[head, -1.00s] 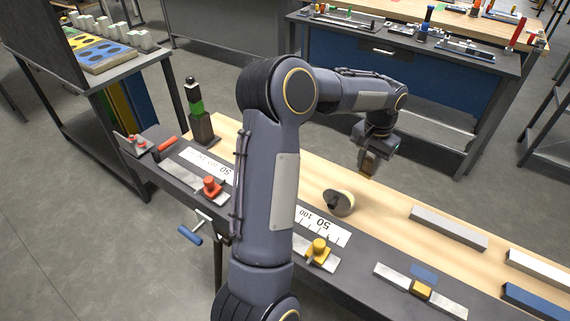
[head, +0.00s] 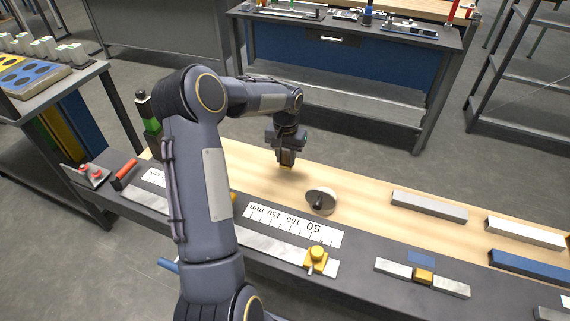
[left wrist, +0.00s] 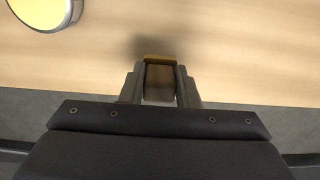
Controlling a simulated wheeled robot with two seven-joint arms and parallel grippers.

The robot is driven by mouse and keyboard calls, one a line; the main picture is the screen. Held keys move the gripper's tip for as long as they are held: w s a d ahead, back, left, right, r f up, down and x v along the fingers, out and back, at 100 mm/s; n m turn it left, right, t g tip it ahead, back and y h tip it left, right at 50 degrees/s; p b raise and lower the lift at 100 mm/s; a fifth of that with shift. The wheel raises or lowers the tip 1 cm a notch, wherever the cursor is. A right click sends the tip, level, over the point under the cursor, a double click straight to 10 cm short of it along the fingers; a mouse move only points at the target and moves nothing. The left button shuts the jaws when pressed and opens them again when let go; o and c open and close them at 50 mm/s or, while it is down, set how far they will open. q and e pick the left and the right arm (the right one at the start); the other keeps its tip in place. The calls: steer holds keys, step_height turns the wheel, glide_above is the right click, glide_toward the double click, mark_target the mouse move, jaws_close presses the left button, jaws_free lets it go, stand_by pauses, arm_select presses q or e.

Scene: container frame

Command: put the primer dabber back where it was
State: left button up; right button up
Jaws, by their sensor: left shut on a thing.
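My left gripper (head: 287,157) is shut on a small brown block-like piece with a yellow end, which I take to be the primer dabber (head: 286,167). It points down, low over the wooden bench top (head: 365,222) near its far edge. In the left wrist view the dabber (left wrist: 160,78) sits between the two fingers, its yellow end foremost, with a dark shadow on the wood beyond. Whether it touches the wood is hard to tell. My right gripper is not in view.
A scale strip (head: 292,224) and yellow stop (head: 317,257) are nearer. Grey (head: 428,205), white (head: 525,232) and blue (head: 530,266) bars lie right. My arm hides part of the bench.

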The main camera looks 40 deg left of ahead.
mark_target(286, 164)
arm_select(q)
steer(key=shift+f, duration=1.65)
steer(key=shift+f, duration=0.2)
steer(key=o, duration=1)
steer(key=shift+r, duration=0.15)
